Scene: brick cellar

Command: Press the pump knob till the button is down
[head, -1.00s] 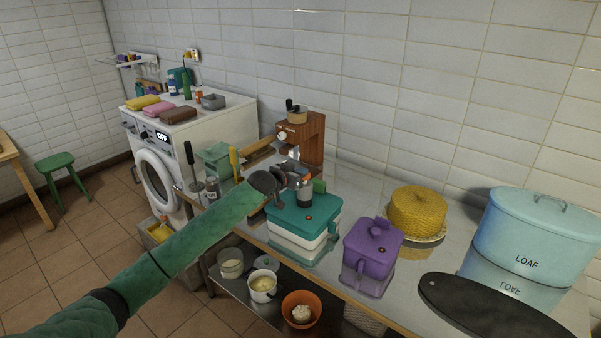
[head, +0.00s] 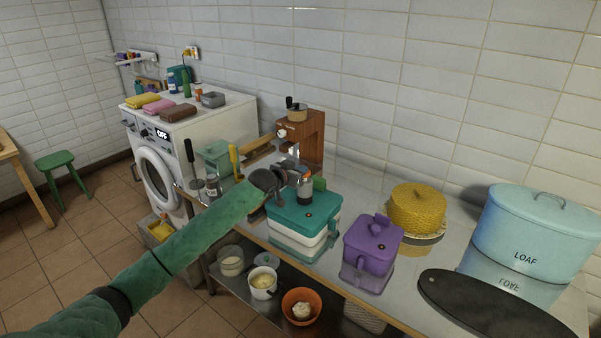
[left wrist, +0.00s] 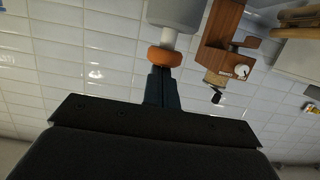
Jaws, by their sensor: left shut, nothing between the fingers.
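The pump is a grey cylinder (head: 304,193) with an orange knob, standing on the counter behind the teal-lidded box in the head view. In the left wrist view, which is upside down, the orange knob (left wrist: 165,57) sits on a white stem, and a stretch of stem shows between knob and grey body (left wrist: 176,12). My left gripper (left wrist: 163,72) is shut and empty, its fingertips right at the knob's top side. I cannot tell whether they touch. In the head view my left gripper (head: 292,170) is beside the pump and partly hides it. My right gripper is not in view.
The teal-lidded box (head: 305,213) and purple container (head: 372,245) stand in front and to the right. A wooden unit with a dial (head: 312,138) stands behind. A yellow woven cover (head: 417,208), light-blue bin (head: 530,235) and dark board (head: 490,305) are further right.

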